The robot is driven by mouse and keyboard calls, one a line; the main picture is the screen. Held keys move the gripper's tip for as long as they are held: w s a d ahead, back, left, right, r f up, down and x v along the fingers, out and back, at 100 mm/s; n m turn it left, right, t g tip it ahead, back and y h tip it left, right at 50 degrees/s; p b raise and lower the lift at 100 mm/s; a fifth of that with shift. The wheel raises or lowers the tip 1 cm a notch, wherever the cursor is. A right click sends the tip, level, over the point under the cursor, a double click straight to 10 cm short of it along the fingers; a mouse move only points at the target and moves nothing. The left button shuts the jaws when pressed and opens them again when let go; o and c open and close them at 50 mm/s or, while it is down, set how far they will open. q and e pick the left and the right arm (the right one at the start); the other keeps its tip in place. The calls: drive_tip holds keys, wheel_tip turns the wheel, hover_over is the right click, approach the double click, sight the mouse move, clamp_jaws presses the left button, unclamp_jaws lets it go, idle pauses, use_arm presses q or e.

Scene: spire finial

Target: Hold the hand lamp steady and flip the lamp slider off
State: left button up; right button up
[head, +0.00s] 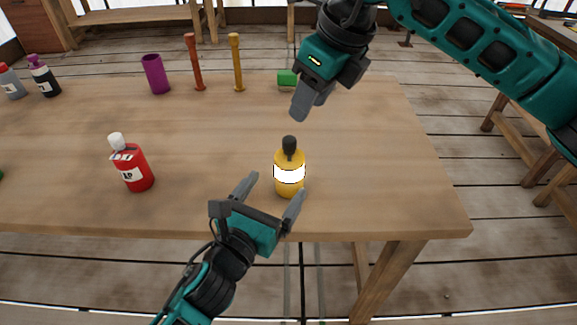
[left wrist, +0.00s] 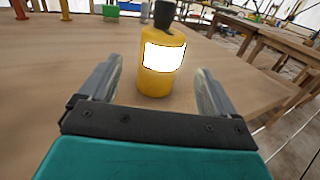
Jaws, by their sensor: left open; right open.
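The hand lamp (head: 289,172) appears to be the yellow bottle-shaped thing with a bright white band and a black top. It stands upright near the table's front edge, right of centre. It also shows in the left wrist view (left wrist: 163,62), between and beyond the fingers. My left gripper (head: 274,188) is open and low in front of the lamp, with a finger towards either side and visible gaps. My right gripper (head: 312,106) is above and behind the lamp, pointing down, open and empty. I cannot make out the slider.
The wooden table (head: 400,190) is clear right of the lamp. A red bottle (head: 132,165) stands to the left. A purple cup (head: 155,74), a red-brown post (head: 195,65), a yellow post (head: 237,65) and a green block (head: 287,80) stand along the back.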

sight(293, 161)
use_arm(q)
drive_tip(key=x, duration=0.8)
drive_tip(key=shift+w+d, duration=0.15)
drive_tip(key=shift+w, duration=0.2)
drive_tip(key=shift+c, duration=0.2)
